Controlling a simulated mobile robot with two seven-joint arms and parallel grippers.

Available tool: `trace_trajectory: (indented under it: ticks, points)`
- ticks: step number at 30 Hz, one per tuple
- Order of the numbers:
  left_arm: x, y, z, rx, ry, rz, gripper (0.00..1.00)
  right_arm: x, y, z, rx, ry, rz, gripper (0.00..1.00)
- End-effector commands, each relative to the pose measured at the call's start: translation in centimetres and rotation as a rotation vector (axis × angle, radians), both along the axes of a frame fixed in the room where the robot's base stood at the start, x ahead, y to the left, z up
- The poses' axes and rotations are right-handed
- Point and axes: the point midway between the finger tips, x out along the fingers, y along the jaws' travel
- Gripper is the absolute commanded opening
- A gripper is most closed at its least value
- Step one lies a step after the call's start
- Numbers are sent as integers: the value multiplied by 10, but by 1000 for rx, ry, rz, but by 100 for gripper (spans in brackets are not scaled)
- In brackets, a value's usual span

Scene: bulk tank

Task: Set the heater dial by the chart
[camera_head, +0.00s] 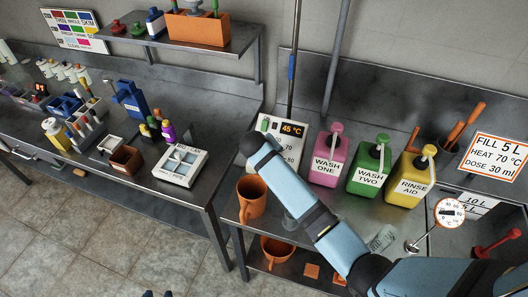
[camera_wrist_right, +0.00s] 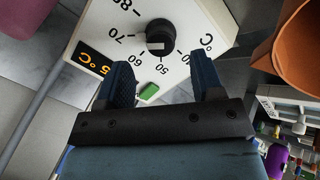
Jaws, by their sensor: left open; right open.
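The heater box (camera_head: 292,150) is white, with an orange display reading 45 °C; my right arm hides much of it in the head view. In the right wrist view its black dial (camera_wrist_right: 160,38) sits amid printed numbers, 50, 60 and 70 legible; the exact setting is unclear. My right gripper (camera_wrist_right: 162,66) is open before the dial, its fingers apart and not closed on it. The chart (camera_head: 500,157) reads FILL 5 L, HEAT 70 °C, DOSE 30 ml. My left gripper (camera_head: 158,294) shows only dark blue tips at the bottom edge, apart from the heater.
An orange jug (camera_head: 251,198) stands close to the heater, near my right arm. Pink (camera_head: 329,165), green (camera_head: 369,172) and yellow (camera_head: 410,180) wash bottles stand to the right. A green button (camera_wrist_right: 149,91) lies below the dial. A gap separates the two benches.

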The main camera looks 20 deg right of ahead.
Motion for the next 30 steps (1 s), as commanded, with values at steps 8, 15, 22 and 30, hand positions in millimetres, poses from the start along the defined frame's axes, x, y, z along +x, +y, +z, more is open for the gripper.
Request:
trace_trajectory:
  ticks: [8,15,22,30]
  points:
    - [0,3,-7,12,-5,-15,43,-26,23,46,3,-2,0,61]
    - [-1,1,-8,8,-3,-13,43,-35,30,63,0,2,-1,61]
    - [-1,0,-8,5,-2,-11,43,-35,30,64,0,2,-1,61]
    - [-1,0,-8,4,-2,-10,43,-35,30,64,1,2,0,61]
